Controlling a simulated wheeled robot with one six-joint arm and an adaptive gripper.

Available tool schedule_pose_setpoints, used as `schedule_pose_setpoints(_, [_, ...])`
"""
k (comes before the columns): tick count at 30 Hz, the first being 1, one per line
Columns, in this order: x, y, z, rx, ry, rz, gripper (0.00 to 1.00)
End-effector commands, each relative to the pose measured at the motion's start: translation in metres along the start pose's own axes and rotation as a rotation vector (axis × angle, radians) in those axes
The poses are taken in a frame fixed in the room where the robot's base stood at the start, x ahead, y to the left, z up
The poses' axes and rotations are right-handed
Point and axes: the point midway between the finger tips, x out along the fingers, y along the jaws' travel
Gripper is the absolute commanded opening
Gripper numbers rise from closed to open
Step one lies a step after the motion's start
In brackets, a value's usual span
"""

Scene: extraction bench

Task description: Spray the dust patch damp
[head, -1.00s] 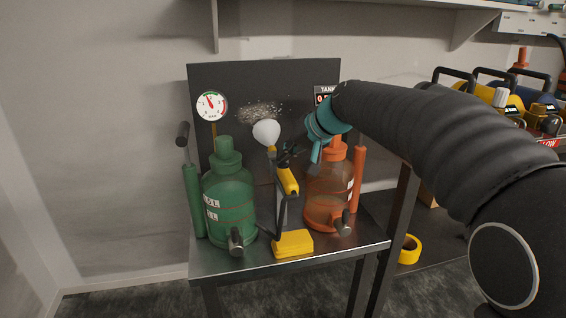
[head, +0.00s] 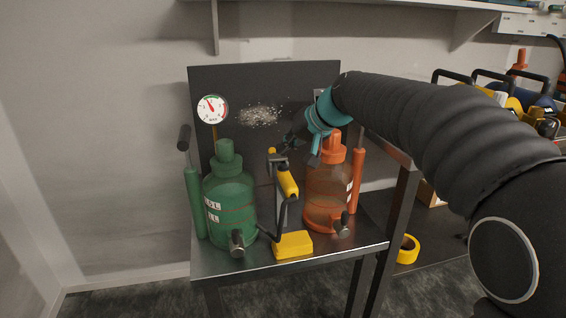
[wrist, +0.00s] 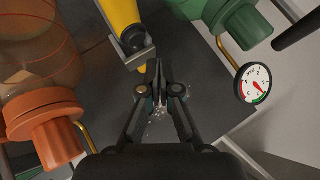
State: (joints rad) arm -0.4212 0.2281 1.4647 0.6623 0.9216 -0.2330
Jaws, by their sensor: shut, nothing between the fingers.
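The dust patch (head: 258,116) is a pale speckled area on the dark upright panel (head: 228,85). A few of its specks (wrist: 158,112) show between my gripper's links in the wrist view. The yellow sprayer handle (head: 288,182) stands upright in a grey holder below the patch, its dark end facing me in the wrist view (wrist: 133,38). My gripper (head: 286,142) is shut and empty, just above and beside the handle; its closed fingertips (wrist: 157,72) are near the holder. I cannot tell if they touch it. No spray shows.
A green tank (head: 229,205) stands left and an orange tank (head: 325,195) right of the handle, on a metal bench (head: 350,248). A yellow block (head: 293,245) sits in front. A gauge (head: 212,109) is on the panel. Yellow tape (head: 408,250) lies lower right.

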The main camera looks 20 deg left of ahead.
Motion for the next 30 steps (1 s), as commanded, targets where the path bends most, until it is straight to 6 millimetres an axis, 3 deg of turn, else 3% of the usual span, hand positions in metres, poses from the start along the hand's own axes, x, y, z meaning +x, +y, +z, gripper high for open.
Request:
schedule_pose_setpoints(16, [-0.034, -0.025, -0.025, 0.000, 0.001, -0.001, 0.00])
schedule_pose_setpoints(30, [-0.035, -0.026, -0.026, 0.000, 0.000, 0.000, 0.00])
